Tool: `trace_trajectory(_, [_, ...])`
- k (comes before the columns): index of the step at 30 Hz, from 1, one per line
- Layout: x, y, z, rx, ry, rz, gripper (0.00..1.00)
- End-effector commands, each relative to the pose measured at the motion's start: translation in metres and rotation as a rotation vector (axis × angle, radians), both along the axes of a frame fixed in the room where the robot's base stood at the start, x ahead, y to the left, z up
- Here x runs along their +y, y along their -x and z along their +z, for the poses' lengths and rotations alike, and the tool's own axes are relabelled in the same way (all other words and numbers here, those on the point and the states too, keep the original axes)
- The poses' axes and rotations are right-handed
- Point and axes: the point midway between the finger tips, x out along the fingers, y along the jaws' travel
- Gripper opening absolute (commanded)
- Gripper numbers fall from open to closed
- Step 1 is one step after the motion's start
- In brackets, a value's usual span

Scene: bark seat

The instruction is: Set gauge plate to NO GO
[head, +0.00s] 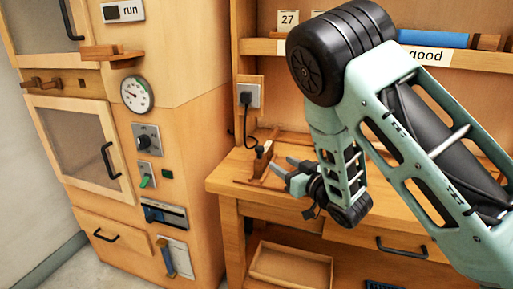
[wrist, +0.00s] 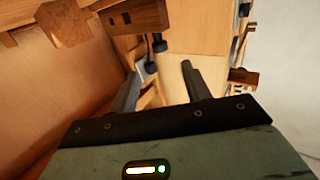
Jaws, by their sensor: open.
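No plate marked NO GO can be made out in either view, and I cannot tell which part is the gauge plate. A small wooden piece with an upright handle (head: 263,158) stands on the bench's left end, close to my gripper. My gripper (head: 284,167) is over that end of the bench, its two fingers apart and pointing left towards the piece. In the wrist view my gripper (wrist: 158,82) is open with nothing held between its fingers. Wooden parts (wrist: 132,16) show beyond the fingers, too close and tilted to name.
A wooden cabinet at left carries a "run" sign (head: 123,11), a round dial (head: 137,95), a black knob (head: 147,138) and a green-tipped switch (head: 146,175). A socket (head: 247,95) with a plugged cable is behind the bench (head: 222,186). A "good" label (head: 425,55) marks the shelf.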

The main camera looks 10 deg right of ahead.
Motion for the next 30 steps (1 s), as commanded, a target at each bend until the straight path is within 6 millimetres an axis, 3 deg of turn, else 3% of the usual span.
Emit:
trace_trajectory(12, [0.035, -0.081, 0.001, -0.002, 0.001, 0.001, 0.48])
trace_trajectory(18, [0.047, -0.110, 0.001, 0.000, 0.001, 0.001, 0.48])
trace_trajectory(30, [0.053, -0.126, 0.000, 0.000, 0.000, -0.001, 0.48])
